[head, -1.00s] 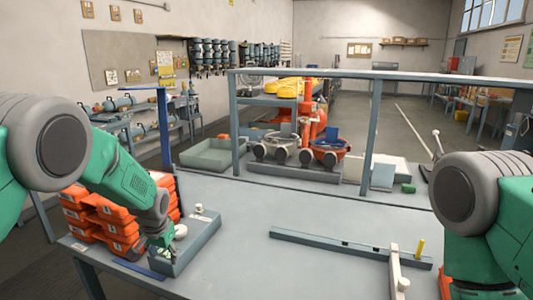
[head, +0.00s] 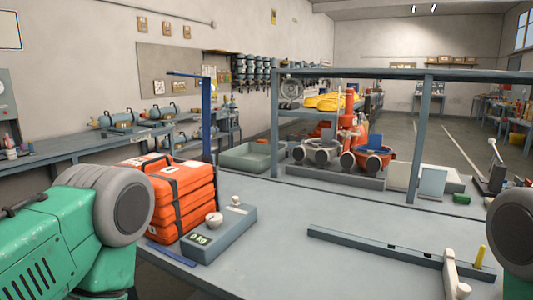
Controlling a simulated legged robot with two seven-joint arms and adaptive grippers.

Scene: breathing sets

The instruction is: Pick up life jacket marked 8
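Orange life jackets (head: 184,205) lie in a neat stack at the left of the table, with a black strap around them. The top one has a white label with a dark mark, too small to read, so I cannot tell which is marked 8. Part of the stack is hidden behind my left arm. A grey scale (head: 228,232) stands just right of the stack; its display seems to read 0 kg, and a white knob sits on it. My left arm fills the lower left, but its gripper is out of view. Only a joint of my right arm shows at the right edge.
The grey table (head: 280,255) is clear in the middle. A long blue-grey bar (head: 370,245) with a pale upright piece lies at the right front. A shelf frame (head: 411,150) crosses the back, with breathing sets (head: 340,150) and a green tray (head: 252,156) behind.

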